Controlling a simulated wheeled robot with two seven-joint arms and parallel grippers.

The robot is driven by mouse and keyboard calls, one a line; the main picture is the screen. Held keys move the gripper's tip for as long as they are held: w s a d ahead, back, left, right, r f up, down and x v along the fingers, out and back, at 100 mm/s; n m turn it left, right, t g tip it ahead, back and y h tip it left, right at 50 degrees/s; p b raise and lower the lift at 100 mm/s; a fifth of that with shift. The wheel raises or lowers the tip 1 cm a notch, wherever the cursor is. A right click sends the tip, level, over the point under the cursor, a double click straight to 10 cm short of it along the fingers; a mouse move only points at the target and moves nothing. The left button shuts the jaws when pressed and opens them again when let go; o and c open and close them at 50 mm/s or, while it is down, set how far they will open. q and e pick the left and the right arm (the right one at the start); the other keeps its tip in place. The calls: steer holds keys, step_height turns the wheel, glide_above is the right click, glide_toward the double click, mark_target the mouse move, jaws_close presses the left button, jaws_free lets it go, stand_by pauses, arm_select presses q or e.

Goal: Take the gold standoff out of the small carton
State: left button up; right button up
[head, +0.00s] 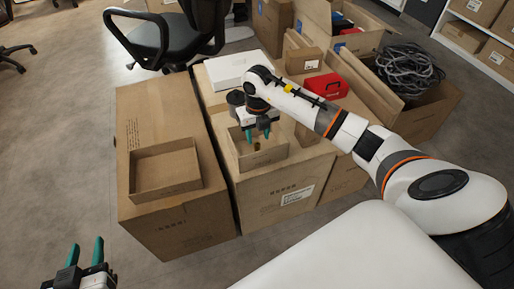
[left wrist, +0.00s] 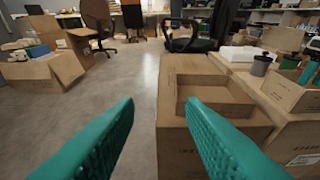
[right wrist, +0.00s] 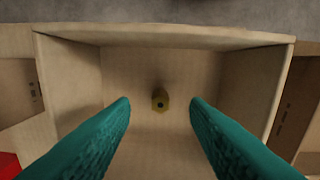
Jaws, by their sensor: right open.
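The gold standoff (right wrist: 160,100) stands on the floor of the small carton (right wrist: 70,85), near its middle. In the head view the standoff (head: 257,145) is a small gold spot inside the small carton (head: 272,158), which sits on a large carton. My right gripper (head: 258,134) points down over the small carton. In the right wrist view its teal fingers (right wrist: 160,103) are open, one on each side of the standoff and apart from it. My left gripper (head: 85,252) is open and empty at the lower left; its fingers also show in the left wrist view (left wrist: 160,112).
An empty shallow carton (head: 168,168) sits on the large carton to the left. A dark cup (head: 236,102), a white box (head: 228,70) and a red case (head: 326,87) stand behind the small carton. A carton of grey cable (head: 408,72) is at right.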

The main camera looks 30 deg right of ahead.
mark_target(258, 144)
step_height(258, 144, down, 5)
steer(key=shift+w+r+b, duration=0.1)
steer(key=shift+w+b, duration=0.05)
steer(key=shift+b, duration=0.85)
steer(key=shift+f, duration=0.25)
arm_select(q)
step_height(258, 144, up, 8)
steer(key=w+d+t+h, duration=0.1)
steer(key=t, duration=0.4)
steer(key=shift+w+d+f+t+h, duration=0.2)
steer(key=shift+w+d+t+h, duration=0.1)
steer(key=shift+h, duration=0.1)
arm_select(e)
steer(key=shift+c, duration=0.5)
jaws_close()
